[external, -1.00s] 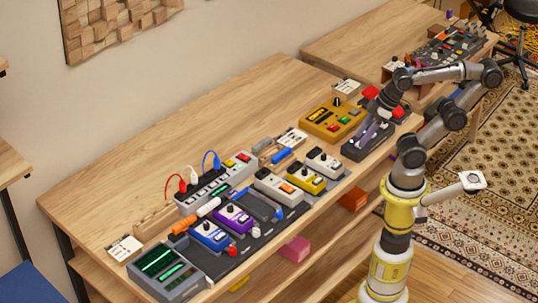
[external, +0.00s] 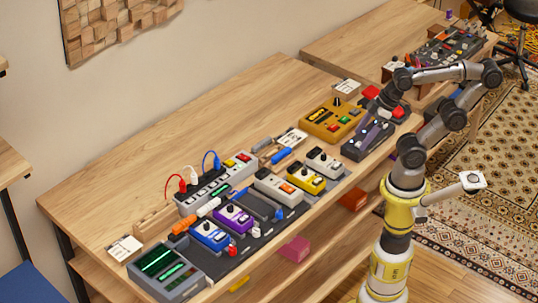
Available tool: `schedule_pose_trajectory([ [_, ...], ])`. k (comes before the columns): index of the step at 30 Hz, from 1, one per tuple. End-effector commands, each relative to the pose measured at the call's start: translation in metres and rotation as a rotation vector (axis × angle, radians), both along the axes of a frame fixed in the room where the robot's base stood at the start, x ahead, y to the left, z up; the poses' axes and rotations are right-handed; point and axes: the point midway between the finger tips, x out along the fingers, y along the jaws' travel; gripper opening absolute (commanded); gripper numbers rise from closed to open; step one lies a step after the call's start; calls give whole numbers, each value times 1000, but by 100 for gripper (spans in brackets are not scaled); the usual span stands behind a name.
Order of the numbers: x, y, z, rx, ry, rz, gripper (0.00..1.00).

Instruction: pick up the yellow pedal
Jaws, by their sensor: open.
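The small yellow pedal (external: 306,179) sits on the dark pedal board near the front edge of the bench, between a white pedal (external: 324,162) and a cream pedal (external: 279,187). It has dark knobs on top. My gripper (external: 366,125) is to the right of it and farther along the bench, pointing down by a dark grey pedal (external: 376,143) with a purple strip. My gripper is open and apart from the yellow pedal. Its fingertips are small and dark, so their exact height is hard to tell.
A larger amber box (external: 332,118) stands behind my gripper's side of the bench. Purple (external: 233,218) and blue (external: 211,236) pedals, a power strip (external: 214,184) with cables and a green-screened device (external: 166,270) lie left. The back of the bench is clear.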

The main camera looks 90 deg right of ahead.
Motion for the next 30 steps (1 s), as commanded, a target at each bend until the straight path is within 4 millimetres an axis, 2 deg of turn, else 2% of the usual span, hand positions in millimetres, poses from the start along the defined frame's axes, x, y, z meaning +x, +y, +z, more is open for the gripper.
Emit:
schedule_pose_trajectory([
  [11, 1, 0, 1, 17, -3, -31, 100],
  [13, 9, 0, 12, 43, -29, -78, 100],
  [17, 39, -6, 21, 91, 4, -199, 100],
  [22, 86, -25, 11, 135, 95, -376, 100],
  [26, 122, -49, -13, 161, 193, -521, 100],
  [30, 149, -80, -52, 179, 304, -653, 100],
])
